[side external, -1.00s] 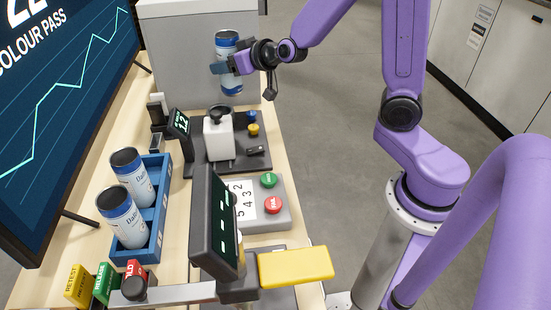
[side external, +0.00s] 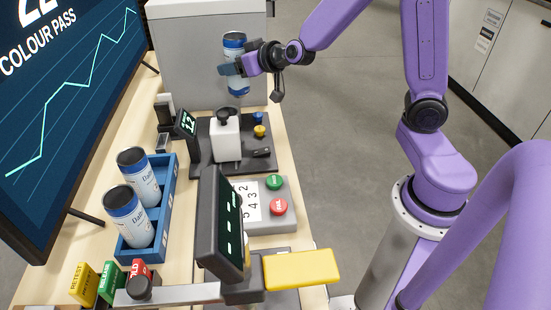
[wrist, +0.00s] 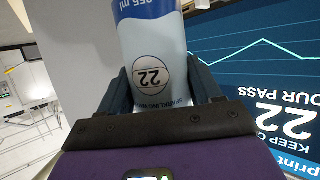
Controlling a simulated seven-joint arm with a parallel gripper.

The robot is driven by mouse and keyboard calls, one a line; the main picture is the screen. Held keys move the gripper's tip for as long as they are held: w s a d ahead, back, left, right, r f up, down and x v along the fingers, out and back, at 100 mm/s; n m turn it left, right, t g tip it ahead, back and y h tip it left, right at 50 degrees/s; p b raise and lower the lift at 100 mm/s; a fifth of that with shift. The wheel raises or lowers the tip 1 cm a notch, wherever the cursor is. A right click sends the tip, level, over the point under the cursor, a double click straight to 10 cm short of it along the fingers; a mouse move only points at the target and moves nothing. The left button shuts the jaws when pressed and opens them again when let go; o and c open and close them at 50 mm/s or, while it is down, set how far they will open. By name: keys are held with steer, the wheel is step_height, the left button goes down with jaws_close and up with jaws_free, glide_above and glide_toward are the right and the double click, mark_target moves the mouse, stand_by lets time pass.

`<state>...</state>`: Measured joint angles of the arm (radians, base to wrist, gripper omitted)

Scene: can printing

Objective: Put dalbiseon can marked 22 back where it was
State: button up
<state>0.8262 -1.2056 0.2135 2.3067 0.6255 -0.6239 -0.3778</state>
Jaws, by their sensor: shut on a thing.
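The can marked 22 (side external: 235,50), blue and white, is held upright in the air in front of the large grey box at the far end of the bench. My gripper (side external: 237,68) is shut around its body. In the wrist view the can (wrist: 150,45) sits between both fingers, with its round "22" mark facing the camera. A blue rack (side external: 169,190) stands on the bench at left, with two similar cans, a nearer one (side external: 130,218) and a farther one (side external: 140,178), standing in it. Bare rack shows at its far end; the slot floors are mostly hidden.
A large screen (side external: 60,100) reading "22 COLOUR PASS" stands along the left. The grey box (side external: 190,60) is behind the can. A white device (side external: 226,138), a button panel (side external: 270,225) and a dark display (side external: 220,225) occupy the bench. Coloured blocks (side external: 115,280) stand near the front.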

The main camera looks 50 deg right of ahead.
mark_target(240, 43)
steer(key=r, duration=0.5)
steer(key=shift+a+r, duration=0.1)
steer(key=shift+a, duration=0.3)
steer(key=s+a+n+g+y, duration=0.1)
steer(key=s+a+n+y, duration=0.3)
steer(key=a, duration=0.7)
steer(key=s+a+n+g+y, duration=0.1)
steer(key=s+a, duration=0.4)
steer(key=a, duration=0.6)
steer(key=s+a+n+g+y, duration=0.1)
steer(key=s+a+n+y, duration=0.3)
steer(key=a, duration=0.7)
steer(key=shift+m+h, duration=0.6)
steer(key=shift+m, duration=0.3)
steer(key=shift+s+f, duration=0.2)
steer(key=shift+f, duration=4.45)
steer(key=shift+s+f, duration=0.2)
steer(key=shift+f, duration=4.4)
steer(key=shift+f, duration=0.1)
